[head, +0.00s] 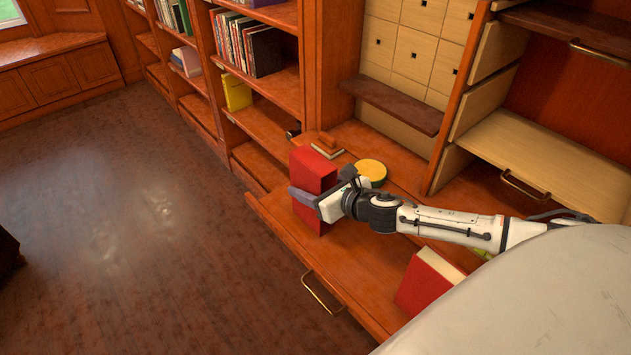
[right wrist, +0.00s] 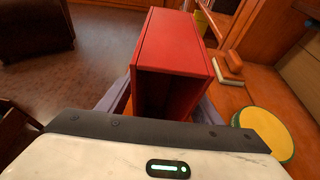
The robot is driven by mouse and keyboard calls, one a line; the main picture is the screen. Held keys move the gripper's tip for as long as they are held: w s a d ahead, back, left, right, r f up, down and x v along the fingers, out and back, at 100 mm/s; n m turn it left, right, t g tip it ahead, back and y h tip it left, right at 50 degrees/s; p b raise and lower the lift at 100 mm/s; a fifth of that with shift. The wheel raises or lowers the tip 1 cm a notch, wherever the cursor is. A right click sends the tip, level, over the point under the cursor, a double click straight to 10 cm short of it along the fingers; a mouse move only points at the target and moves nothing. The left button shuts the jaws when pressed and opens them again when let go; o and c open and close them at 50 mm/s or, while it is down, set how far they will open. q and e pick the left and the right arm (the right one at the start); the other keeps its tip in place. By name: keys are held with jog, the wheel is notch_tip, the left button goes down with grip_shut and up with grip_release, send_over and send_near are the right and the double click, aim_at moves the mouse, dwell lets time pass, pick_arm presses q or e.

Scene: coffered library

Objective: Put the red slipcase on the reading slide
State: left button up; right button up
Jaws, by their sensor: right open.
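The red slipcase (head: 312,172) stands upright on a wooden surface with a brass handle at its front, which looks like the reading slide (head: 350,262). In the right wrist view the slipcase (right wrist: 172,48) turns its hollow, dark open side towards me. My right gripper (head: 308,192) is at the slipcase, with one grey-purple finger across its near side. In the right wrist view the fingers (right wrist: 165,100) lie on either side of the slipcase, jaws open. Whether they touch it is unclear. My left gripper is out of view.
A red book (head: 428,280) with cream pages is on the wood nearer me, partly hidden by my body. A yellow round object (head: 371,171) and a small brown-red stack (head: 326,147) are behind the slipcase. Bookshelves (head: 255,85) stand at the back; the floor at left is clear.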

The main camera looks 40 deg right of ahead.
jog(key=a+v, duration=0.1)
jog(key=v, duration=1.1)
jog(key=shift+d, duration=0.4)
